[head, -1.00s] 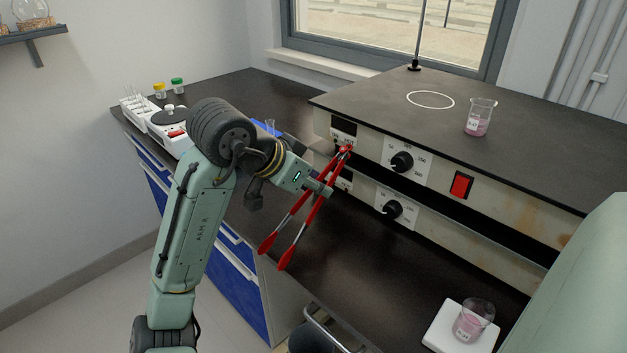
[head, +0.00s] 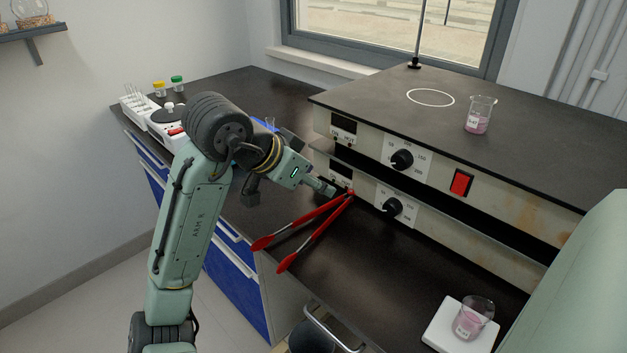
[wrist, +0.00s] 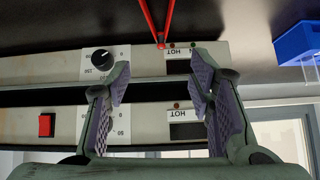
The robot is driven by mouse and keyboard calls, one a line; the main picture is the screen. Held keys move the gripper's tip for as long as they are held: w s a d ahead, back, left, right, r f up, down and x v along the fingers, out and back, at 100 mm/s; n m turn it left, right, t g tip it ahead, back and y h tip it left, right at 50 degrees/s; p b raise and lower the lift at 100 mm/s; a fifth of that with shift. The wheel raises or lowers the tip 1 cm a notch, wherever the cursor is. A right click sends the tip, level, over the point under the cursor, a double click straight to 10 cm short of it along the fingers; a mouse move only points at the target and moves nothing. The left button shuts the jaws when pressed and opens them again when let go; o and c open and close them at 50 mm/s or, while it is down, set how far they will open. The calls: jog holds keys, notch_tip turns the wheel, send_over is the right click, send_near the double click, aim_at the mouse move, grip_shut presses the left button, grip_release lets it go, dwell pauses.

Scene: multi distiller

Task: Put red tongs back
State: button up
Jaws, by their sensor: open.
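The red tongs (head: 318,226) lie spread on the dark bench in front of the hot plates, with the hinge end near the lower front panel and the tips toward the bench's front edge. In the wrist view, which looks upside down, the tongs (wrist: 158,28) show at the top, outside the jaws. My gripper (head: 331,190) is by the hinge end in the head view. Its jaws (wrist: 161,75) are open and empty in the wrist view, facing the hot plate fronts. The exact gap between fingers and tongs is hard to tell.
The stacked hot plates (head: 520,165) with knobs stand behind the tongs. A beaker (head: 480,115) of pink liquid is on top. Another beaker (head: 473,318) sits on a white balance (head: 445,335) at front right. A blue object (wrist: 300,42) is at the wrist view's edge.

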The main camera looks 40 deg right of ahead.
jog(key=v, duration=1.1)
jog(key=shift+b, duration=0.4)
jog(key=shift+a+r, duration=0.1)
jog(key=shift+a, duration=0.05)
